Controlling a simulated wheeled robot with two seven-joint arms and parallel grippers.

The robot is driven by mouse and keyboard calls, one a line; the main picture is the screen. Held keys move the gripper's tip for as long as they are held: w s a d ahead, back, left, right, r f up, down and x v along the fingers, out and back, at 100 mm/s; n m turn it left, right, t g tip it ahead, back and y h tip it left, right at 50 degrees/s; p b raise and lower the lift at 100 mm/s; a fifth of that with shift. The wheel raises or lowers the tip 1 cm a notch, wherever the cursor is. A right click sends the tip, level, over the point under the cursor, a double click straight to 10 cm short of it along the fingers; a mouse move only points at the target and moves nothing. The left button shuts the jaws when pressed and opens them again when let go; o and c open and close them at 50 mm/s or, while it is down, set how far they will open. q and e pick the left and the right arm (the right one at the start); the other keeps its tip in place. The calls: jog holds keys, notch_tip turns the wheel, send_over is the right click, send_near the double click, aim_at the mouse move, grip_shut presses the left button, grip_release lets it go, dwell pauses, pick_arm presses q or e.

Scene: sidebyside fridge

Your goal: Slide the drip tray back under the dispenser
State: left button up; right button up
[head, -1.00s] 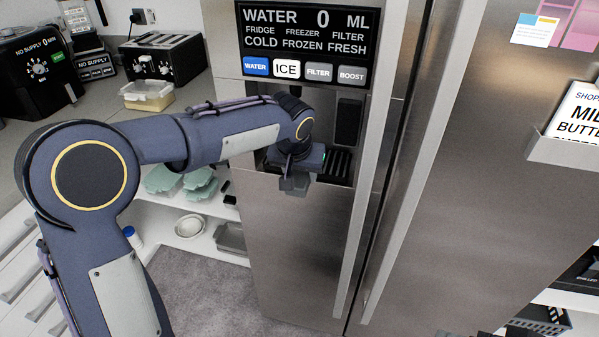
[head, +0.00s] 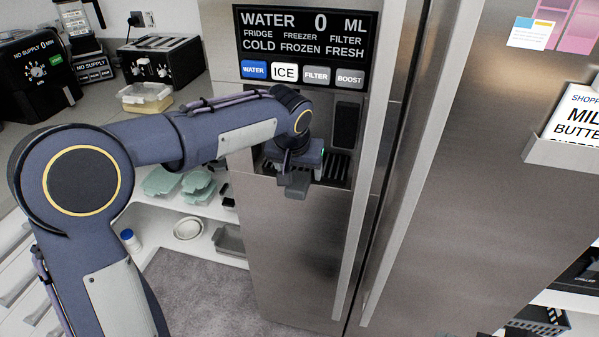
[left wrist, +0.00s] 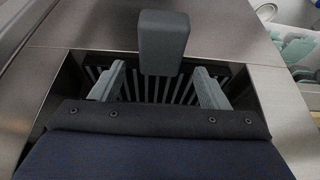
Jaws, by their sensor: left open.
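The drip tray (head: 338,170) is a dark slatted tray at the bottom of the dispenser recess in the fridge door. Its slats also show in the left wrist view (left wrist: 155,92). A grey block (head: 295,186), seemingly the tray's front handle, sticks out past the door face; it shows large in the left wrist view (left wrist: 164,42). My left gripper (head: 300,160) is at the recess, over the tray and behind the block. Its two fingers (left wrist: 159,75) are spread and empty, one to each side of the block. Whether they touch the tray is unclear. My right gripper is out of view.
The dispenser panel (head: 305,48) is above the recess. Long vertical door handles (head: 365,190) stand to the right. A counter with a toaster (head: 158,58) and a lidded tub (head: 146,97) is at left, above open shelves. The floor (head: 200,290) in front is clear.

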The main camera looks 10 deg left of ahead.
pick_arm(q)
jog(key=v, duration=0.5)
jog(key=shift+s+r, duration=0.1)
jog(key=shift+r, duration=0.3)
jog(key=s+a+f+h, duration=0.1)
jog(key=s+a, duration=0.3)
jog(key=s, duration=0.3)
jog(key=s+a+f+h, duration=0.1)
jog(key=s+a, duration=0.4)
jog(key=s, duration=0.3)
jog(key=s+f+n, duration=0.1)
jog(key=s+f, duration=0.2)
jog(key=s, duration=0.4)
jog(key=s+d+f+n+t+h, duration=0.1)
jog(key=s+f, duration=0.3)
jog(key=s, duration=0.3)
jog(key=shift+f+h, duration=0.15)
jog(key=shift+h, duration=0.15)
jog(key=shift+d, duration=0.15)
